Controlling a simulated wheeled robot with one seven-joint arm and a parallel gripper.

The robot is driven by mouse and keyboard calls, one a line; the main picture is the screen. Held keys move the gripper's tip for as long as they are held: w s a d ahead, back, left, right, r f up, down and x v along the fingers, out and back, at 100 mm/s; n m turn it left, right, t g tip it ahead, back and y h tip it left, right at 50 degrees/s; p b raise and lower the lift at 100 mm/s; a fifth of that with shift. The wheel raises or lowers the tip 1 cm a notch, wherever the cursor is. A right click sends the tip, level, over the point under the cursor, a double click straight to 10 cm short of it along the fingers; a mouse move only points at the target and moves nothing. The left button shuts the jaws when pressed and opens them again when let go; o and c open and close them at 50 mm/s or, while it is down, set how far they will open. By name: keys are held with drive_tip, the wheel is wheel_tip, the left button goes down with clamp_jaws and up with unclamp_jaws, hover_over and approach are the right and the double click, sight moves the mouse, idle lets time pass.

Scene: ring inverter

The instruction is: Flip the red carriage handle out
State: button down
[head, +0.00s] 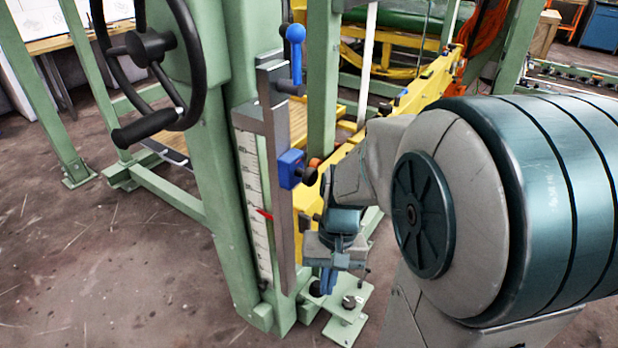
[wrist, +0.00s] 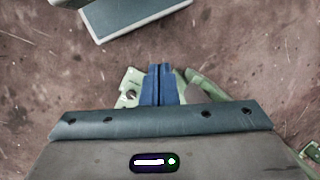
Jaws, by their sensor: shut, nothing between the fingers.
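I cannot make out a red carriage handle for certain in either view. In the head view, a small orange-red round part (head: 314,162) shows beside the blue block (head: 289,168) on the grey upright rail, partly hidden. A small red pointer (head: 264,213) sits on the white scale. My gripper (head: 328,282) points down near the foot of the green column, to the right of the rail and below the blue block. Its blue fingers (wrist: 158,84) are together and empty in the wrist view, above the floor and a pale green foot plate.
A black handwheel (head: 150,48) stands at upper left of the green column (head: 222,190). A blue-knobbed lever (head: 295,34) tops the rail. A yellow beam (head: 430,84) runs behind my arm. A green foot plate (head: 348,302) lies below my gripper. Floor at left is clear.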

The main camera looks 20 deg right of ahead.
drive_tip(key=w+d+f+m+t+y, duration=0.1)
drive_tip(key=w+d+f+m+y, duration=0.1)
drive_tip(key=f+m+y, duration=0.35)
drive_tip(key=w+d+f+m+y, duration=0.2)
drive_tip(key=w+f+m+y, duration=0.1)
drive_tip(key=f+m+y, duration=0.3)
drive_tip(key=w+d+f+m+t, duration=0.1)
drive_tip(key=w+d+m+t, duration=0.1)
drive_tip(key=d+m+t, duration=0.75)
drive_tip(key=w+d+f+m+t, duration=0.15)
drive_tip(key=d+m+t, duration=0.35)
drive_tip(key=t, duration=0.7)
drive_tip(key=s+r+x, duration=0.1)
drive_tip(key=r+x, duration=0.1)
drive_tip(key=x, duration=1.2)
drive_tip(key=shift+s+d+r+m+y, duration=0.2)
drive_tip(key=shift+s+d+m+y, duration=0.05)
drive_tip(key=shift+d+m+y, duration=0.1)
drive_tip(key=shift+w+r+n+g+y+p, duration=0.15)
drive_tip(key=shift+r+n+g+y+p, duration=0.65)
drive_tip(key=shift+n, duration=0.35)
